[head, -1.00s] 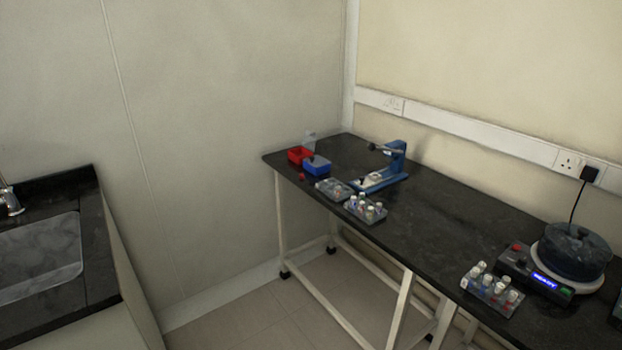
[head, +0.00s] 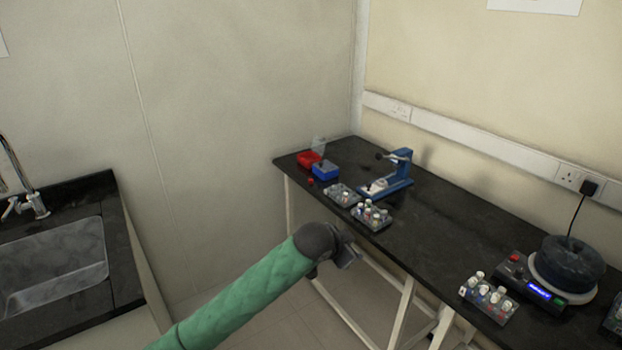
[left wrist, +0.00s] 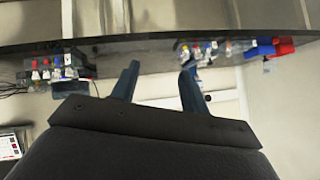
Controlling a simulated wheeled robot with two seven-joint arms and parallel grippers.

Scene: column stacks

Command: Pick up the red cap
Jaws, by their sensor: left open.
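The red cap (head: 310,182) is a tiny red spot on the dark bench top, near its left front edge, just in front of the red bin. My left gripper (head: 347,256) is in front of the bench, right of the cap in the picture and apart from it. In the left wrist view the two fingers (left wrist: 160,72) stand apart with nothing between them. I cannot pick out the cap for sure in that view. My right gripper does not show.
A red bin (head: 308,158) and a blue bin (head: 326,170) stand behind the cap. Racks of vials (head: 371,216) sit along the front edge, with a blue press (head: 400,170) behind. A centrifuge-like device (head: 566,265) and another rack (head: 488,297) stand at the right.

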